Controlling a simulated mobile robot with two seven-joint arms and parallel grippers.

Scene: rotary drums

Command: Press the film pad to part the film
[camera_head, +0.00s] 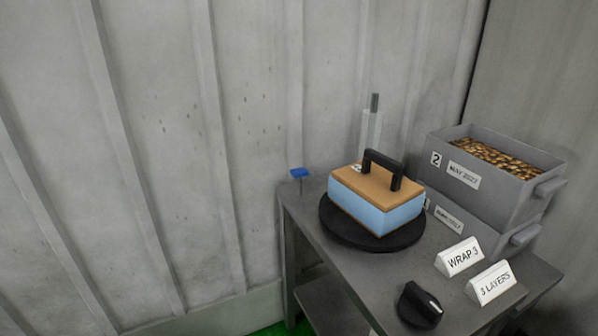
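A small blue pad (298,173) stands on a thin post at the table's far left corner; it appears to be the film pad. A box with a tan top and black handle (382,168) sits on a round black turntable (350,237). Light blue film (385,219) covers the box's sides. A pale upright post with a grey top (373,124) stands behind the box. Whether film runs between post and box cannot be told. Neither of my grippers shows.
The grey table (377,287) carries a black knob (420,304) and two white signs, "WRAP 3" (460,257) and "3 LAYERS" (491,283). Stacked grey bins stand at right; the upper bin (486,194) holds small brown pieces. Ribbed grey walls stand close behind.

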